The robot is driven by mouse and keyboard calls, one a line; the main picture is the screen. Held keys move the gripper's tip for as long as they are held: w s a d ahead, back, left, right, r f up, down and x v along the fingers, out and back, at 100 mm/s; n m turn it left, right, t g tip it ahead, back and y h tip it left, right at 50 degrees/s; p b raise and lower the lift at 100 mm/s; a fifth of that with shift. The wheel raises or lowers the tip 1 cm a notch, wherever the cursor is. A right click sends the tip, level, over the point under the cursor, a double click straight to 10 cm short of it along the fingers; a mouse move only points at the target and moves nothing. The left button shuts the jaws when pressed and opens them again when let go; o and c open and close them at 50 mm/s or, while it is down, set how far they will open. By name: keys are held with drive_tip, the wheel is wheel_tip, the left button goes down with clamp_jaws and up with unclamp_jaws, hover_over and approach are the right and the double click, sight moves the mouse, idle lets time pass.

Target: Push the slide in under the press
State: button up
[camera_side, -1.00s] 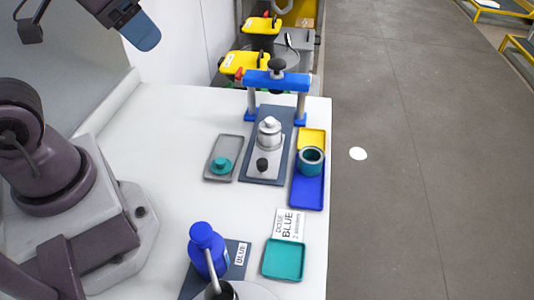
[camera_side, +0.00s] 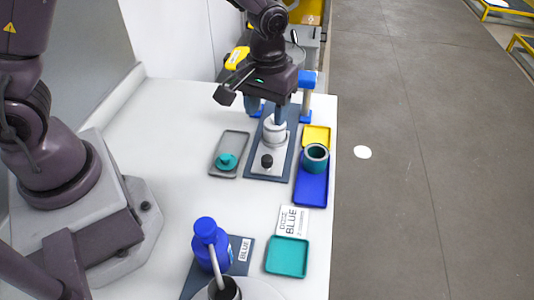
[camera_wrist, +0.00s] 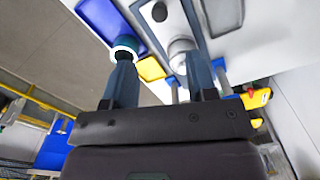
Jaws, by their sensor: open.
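The slide (camera_side: 267,171) is a light grey plate with a black knob (camera_side: 267,161) near its front end and a silvery metal piece (camera_side: 274,132) behind it. It lies on a dark base plate (camera_side: 285,166). The blue press (camera_side: 307,88) stands at the far end of that base, its crossbar mostly hidden by my arm. My gripper (camera_side: 266,108) is open, fingers down, above the far part of the base close to the metal piece. In the wrist view the metal piece (camera_wrist: 181,47) and knob (camera_wrist: 159,12) show beyond my fingers (camera_wrist: 160,66). Contact cannot be told.
A grey tray with a teal knobbed part (camera_side: 226,160) lies left. A blue tray (camera_side: 311,192) with a teal ring (camera_side: 316,154) and a yellow tray (camera_side: 316,131) lie right, near the table edge. A blue bottle (camera_side: 207,238) and teal tray (camera_side: 287,256) stand in front.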

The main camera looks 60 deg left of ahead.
sight(267, 158)
drive_tip(key=shift+n, duration=0.3)
wheel_tip(267, 158, down, 13)
drive_tip(key=shift+r, duration=0.1)
